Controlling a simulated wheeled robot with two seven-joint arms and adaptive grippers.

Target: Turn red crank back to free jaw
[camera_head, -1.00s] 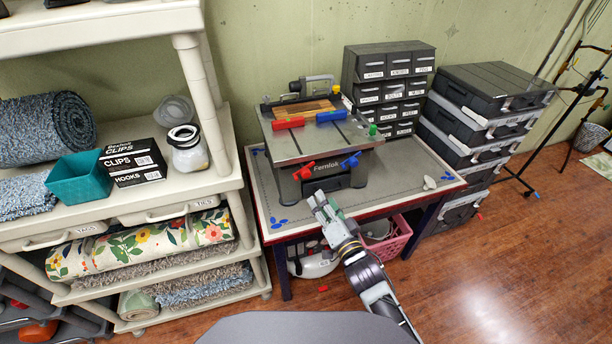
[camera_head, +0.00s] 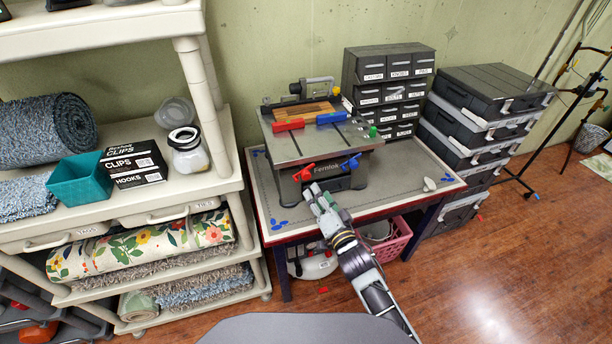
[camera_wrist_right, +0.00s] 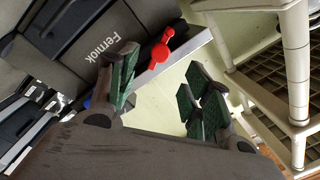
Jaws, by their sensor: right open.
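The grey Fernlok bench machine (camera_head: 286,148) stands on the work table. The red crank (camera_head: 303,173) is on its front at the left, and a blue crank (camera_head: 350,162) is to its right. On top, a red block (camera_head: 289,125) and a blue block (camera_head: 331,117) sit at the front edge of a wooden piece (camera_head: 305,108). My right gripper (camera_head: 314,190) is open and empty, just below and in front of the red crank. In the right wrist view, the red crank (camera_wrist_right: 160,50) shows beyond the open green-padded fingers (camera_wrist_right: 163,92), apart from them. My left gripper is not in view.
Drawer units (camera_head: 390,85) and stacked black cases (camera_head: 487,100) stand right. A cream shelf (camera_head: 225,150) stands close on the left. A pink basket (camera_head: 393,242) is underneath.

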